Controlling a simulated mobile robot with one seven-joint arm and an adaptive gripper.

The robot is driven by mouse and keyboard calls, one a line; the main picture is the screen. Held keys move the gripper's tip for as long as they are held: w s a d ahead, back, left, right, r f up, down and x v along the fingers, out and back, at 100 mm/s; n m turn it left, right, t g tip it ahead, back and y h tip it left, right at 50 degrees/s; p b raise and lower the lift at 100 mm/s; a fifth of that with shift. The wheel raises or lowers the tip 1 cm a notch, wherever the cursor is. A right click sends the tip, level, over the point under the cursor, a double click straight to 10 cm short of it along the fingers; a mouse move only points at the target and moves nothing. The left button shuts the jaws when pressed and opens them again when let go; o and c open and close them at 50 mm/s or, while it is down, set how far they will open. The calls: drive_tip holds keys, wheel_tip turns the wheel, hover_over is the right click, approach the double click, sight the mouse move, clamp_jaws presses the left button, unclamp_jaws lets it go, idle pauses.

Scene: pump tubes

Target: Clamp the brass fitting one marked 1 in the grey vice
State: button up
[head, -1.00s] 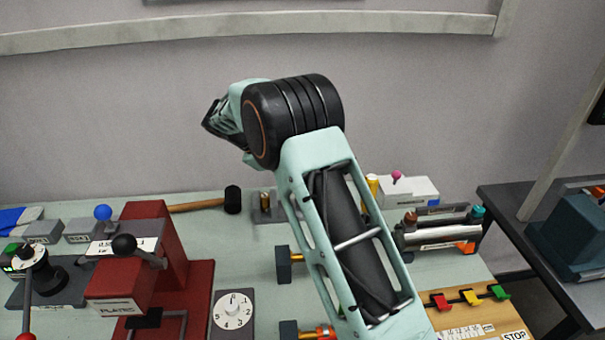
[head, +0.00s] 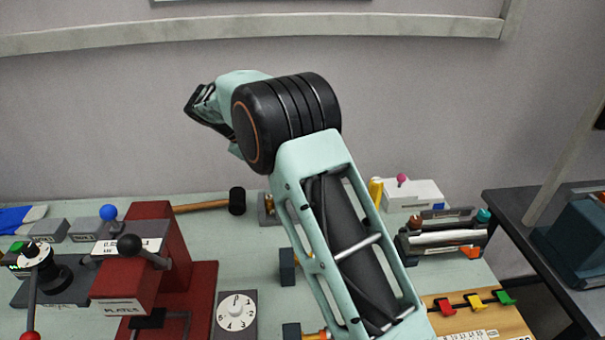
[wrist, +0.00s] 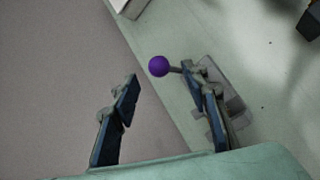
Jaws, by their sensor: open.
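My gripper (head: 200,106) is open and empty, high above the back of the bench at the upper left of my arm. In the wrist view my gripper (wrist: 160,82) has its two fingers apart, with a purple ball knob (wrist: 158,66) showing between and beyond the tips. The knob's lever runs to a grey device (wrist: 232,100) partly hidden by the right finger; it may be the grey vice. In the head view a grey piece with a brass part (head: 267,207) is half hidden behind my arm. I cannot read a mark 1 on any brass piece.
A red press (head: 165,250) and a dial (head: 236,312) stand left of my arm. Dark blocks (head: 287,266) with brass ends stand beside it. A hammer (head: 236,201) lies at the back. A white box (head: 420,193) and a tube rack (head: 445,236) are at the right.

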drive_tip(key=v, duration=0.6)
drive_tip(key=shift+r, duration=0.15)
drive_tip(key=shift+a, duration=0.15)
